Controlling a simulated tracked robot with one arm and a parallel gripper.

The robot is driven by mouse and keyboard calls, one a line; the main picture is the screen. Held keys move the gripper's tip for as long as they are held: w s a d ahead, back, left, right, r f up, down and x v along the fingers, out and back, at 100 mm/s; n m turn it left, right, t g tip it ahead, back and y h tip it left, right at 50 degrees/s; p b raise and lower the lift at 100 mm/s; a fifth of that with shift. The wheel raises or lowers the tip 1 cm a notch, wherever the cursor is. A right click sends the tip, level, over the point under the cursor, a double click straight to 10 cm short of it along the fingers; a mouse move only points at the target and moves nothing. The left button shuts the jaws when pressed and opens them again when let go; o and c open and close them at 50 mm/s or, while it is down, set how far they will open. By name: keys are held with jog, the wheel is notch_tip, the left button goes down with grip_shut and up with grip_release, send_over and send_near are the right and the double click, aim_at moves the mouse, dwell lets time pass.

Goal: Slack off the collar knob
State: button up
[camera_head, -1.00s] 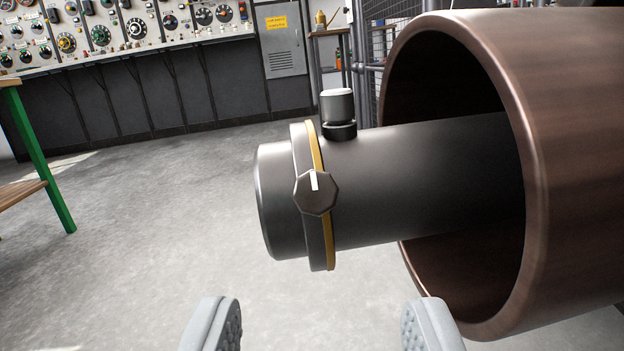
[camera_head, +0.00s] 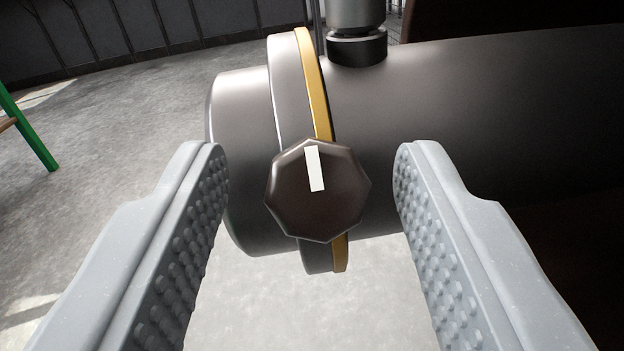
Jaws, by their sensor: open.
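The collar knob (camera_head: 325,205) is a dark, many-sided knob with a white pointer line that points nearly straight up. It sits on the front of a collar (camera_head: 291,95) with a yellow band (camera_head: 313,80), around a dark shaft (camera_head: 470,120). My gripper (camera_head: 312,165) is open. Its two grey, studded fingers stand to the left and right of the knob, with a gap on each side. Neither finger appears to touch the knob, and the fingers are empty.
A capped cylinder (camera_head: 357,45) stands up from the shaft just right of the collar. The shaft runs right toward a dark opening. A green-legged bench (camera_head: 28,130) stands at far left.

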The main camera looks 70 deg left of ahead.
grip_shut()
jog(key=shift+d, duration=0.35)
jog(key=shift+a+r, duration=0.1)
jog(key=shift+a, duration=0.2)
jog(key=c, duration=0.9)
grip_release()
jog(key=shift+w+n+g+y+p, duration=0.1)
jog(key=shift+n+g+y+p, duration=0.3)
jog(key=shift+n+p, duration=0.55)
jog(key=shift+c, duration=0.2)
jog(key=shift+a+n+g+y, duration=0.15)
jog(key=shift+n+g, duration=0.65)
jog(key=shift+n, duration=0.8)
jog(key=shift+d+n+g+y, duration=0.15)
jog(key=shift+n+g, duration=0.65)
jog(key=shift+n, duration=0.75)
grip_shut()
jog(key=shift+a, duration=0.1)
jog(key=o, duration=0.9)
grip_release()
jog(key=shift+o, duration=0.2)
jog(key=shift+w, duration=0.1)
